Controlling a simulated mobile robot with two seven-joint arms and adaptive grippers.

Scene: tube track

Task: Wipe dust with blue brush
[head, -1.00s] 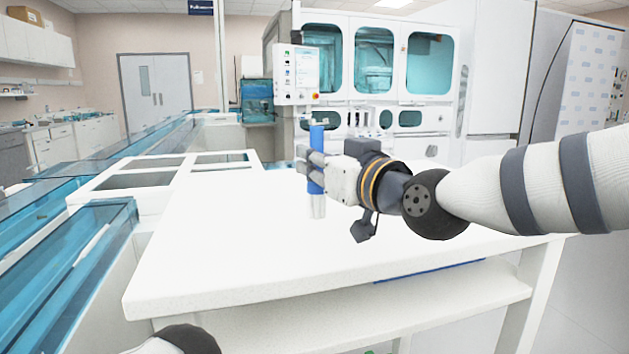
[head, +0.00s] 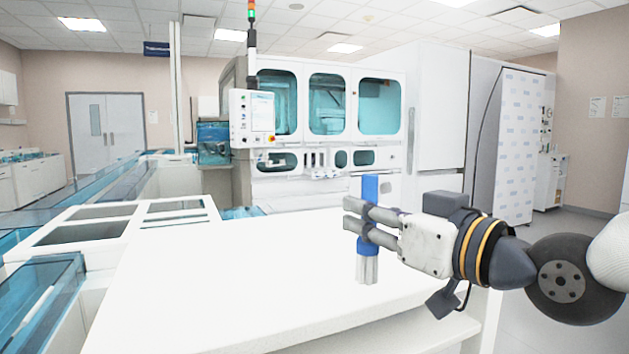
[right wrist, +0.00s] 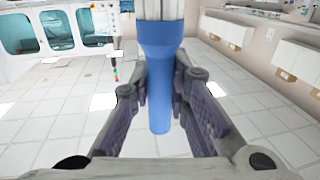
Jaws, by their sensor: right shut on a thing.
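The blue brush (head: 369,248) is upright in my right gripper (head: 366,225), blue handle up and pale bristles down. The right gripper is shut on its handle, above the right part of the white table (head: 220,285). In the right wrist view the blue handle (right wrist: 158,80) runs between the two fingers of the right gripper (right wrist: 162,95). I cannot tell whether the bristles touch the table. No dust can be made out on the white surface. My left gripper is not in view.
A white frame with openings (head: 125,232) adjoins the table's far left. Blue transparent track covers (head: 40,300) run along the left. A large white machine with teal windows (head: 328,120) stands behind the table. The table top left of the brush is clear.

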